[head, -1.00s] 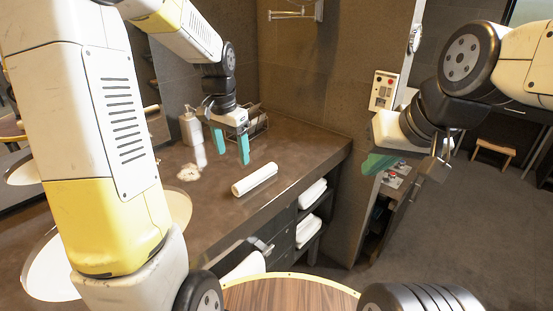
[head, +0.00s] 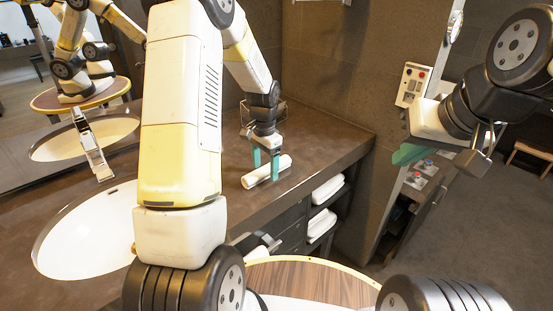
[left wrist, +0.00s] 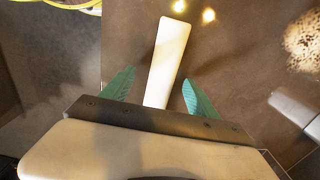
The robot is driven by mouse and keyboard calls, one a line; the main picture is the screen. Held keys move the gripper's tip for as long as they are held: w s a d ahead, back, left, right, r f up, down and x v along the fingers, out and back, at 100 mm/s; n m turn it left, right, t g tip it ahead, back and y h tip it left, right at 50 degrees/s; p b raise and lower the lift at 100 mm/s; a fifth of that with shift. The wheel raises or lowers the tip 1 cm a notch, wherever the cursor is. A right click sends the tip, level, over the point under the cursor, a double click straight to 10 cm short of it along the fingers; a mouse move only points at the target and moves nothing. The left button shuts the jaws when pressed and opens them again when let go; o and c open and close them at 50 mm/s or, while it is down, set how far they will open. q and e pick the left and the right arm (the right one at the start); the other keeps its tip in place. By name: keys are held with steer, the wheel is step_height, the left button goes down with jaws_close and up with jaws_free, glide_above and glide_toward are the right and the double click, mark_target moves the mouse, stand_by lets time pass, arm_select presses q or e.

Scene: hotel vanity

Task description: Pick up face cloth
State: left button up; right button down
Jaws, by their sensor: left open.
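The face cloth (head: 266,172) is a white roll lying on the brown vanity counter. It also shows in the left wrist view (left wrist: 168,58), running lengthwise between my two teal fingers. My left gripper (head: 265,170) points down over the cloth, open, with one finger on each side of it. The cloth does not look clamped, and I cannot tell if a finger touches it. My right gripper (head: 408,154) is away to the right, off the counter, and its finger gap is not clear.
Folded towels (head: 326,190) sit on shelves under the counter. A mirror is at the back left.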

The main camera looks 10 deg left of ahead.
mark_target(265, 166)
arm_select(q)
steer(key=shift+f, duration=0.15)
steer(key=c, duration=1.5)
steer(key=shift+o, duration=0.2)
steer(key=shift+r, duration=0.4)
step_height(265, 166, up, 3)
steer(key=shift+r, duration=0.1)
steer(key=s, duration=1)
steer(key=s+r, duration=0.1)
steer(key=s, duration=0.5)
steer(key=shift+a, duration=0.1)
